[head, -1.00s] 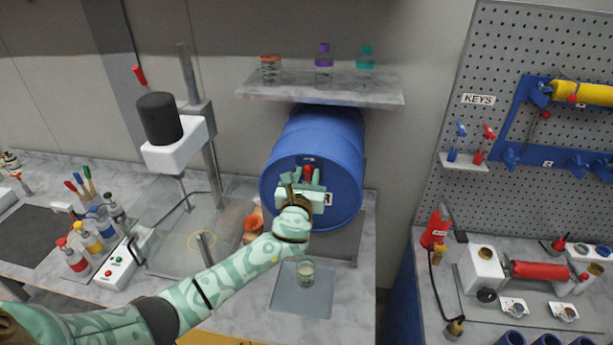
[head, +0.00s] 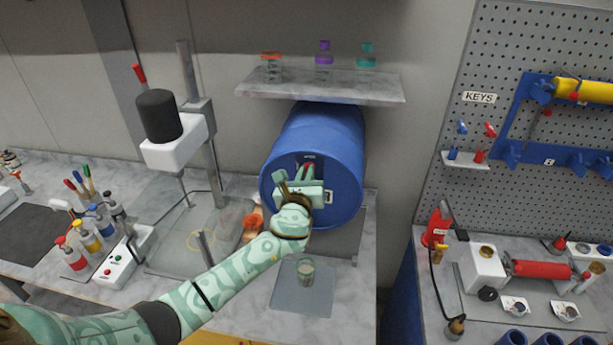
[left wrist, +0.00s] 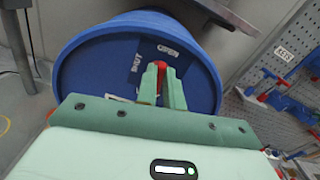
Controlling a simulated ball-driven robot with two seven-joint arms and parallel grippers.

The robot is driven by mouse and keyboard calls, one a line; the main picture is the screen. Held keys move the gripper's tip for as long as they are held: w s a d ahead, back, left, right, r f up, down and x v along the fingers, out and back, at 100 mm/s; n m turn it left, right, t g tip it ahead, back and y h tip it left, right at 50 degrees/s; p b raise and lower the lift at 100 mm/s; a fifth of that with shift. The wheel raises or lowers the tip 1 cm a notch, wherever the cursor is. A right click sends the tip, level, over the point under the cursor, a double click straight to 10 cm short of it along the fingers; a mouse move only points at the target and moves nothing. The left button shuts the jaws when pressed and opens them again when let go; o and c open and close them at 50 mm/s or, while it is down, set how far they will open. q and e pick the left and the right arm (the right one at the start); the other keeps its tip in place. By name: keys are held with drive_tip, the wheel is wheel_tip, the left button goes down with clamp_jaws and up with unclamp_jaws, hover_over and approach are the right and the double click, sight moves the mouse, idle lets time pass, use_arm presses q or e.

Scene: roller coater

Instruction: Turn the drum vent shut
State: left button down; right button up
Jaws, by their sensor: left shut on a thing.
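The blue drum (head: 322,140) lies on its side on a stand, its round end facing me. Its red vent knob (head: 308,167) sits near the top of that end, mostly hidden by my gripper. My left gripper (head: 308,174) is shut on the red vent knob. In the left wrist view the fingers (left wrist: 161,88) close around the red vent knob (left wrist: 160,66), on the drum end (left wrist: 95,70). Labels reading "SHUT" (left wrist: 137,62) and "OPEN" (left wrist: 168,50) show beside it. My right gripper is not in view.
A glass jar (head: 305,271) stands on a grey mat (head: 288,297) below the drum. A shelf (head: 320,88) with several bottles is just above. A stirrer stand (head: 190,110) stands to the left, a pegboard (head: 500,45) to the right.

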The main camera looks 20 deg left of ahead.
use_arm(q)
drive_tip(key=shift+s+a+f+n+b, duration=0.15)
drive_tip(key=shift+n+b, duration=0.7)
drive_tip(key=shift+n, duration=1.75)
drive_tip(key=shift+w+a+f+n+b, duration=0.15)
drive_tip(key=shift+n+b, duration=0.65)
drive_tip(key=shift+n, duration=1.8)
drive_tip(key=shift+s+a+f+n+b, duration=0.2)
drive_tip(key=shift+n+b, duration=0.65)
drive_tip(key=shift+n, duration=1.75)
drive_tip(key=shift+w, duration=0.1)
drive_tip(key=c, duration=1.5)
unclamp_jaws()
drive_tip(key=shift+n, duration=0.3)
drive_tip(key=b+v, duration=0.2)
drive_tip(key=v, duration=1.4)
drive_tip(key=shift+d, duration=0.2)
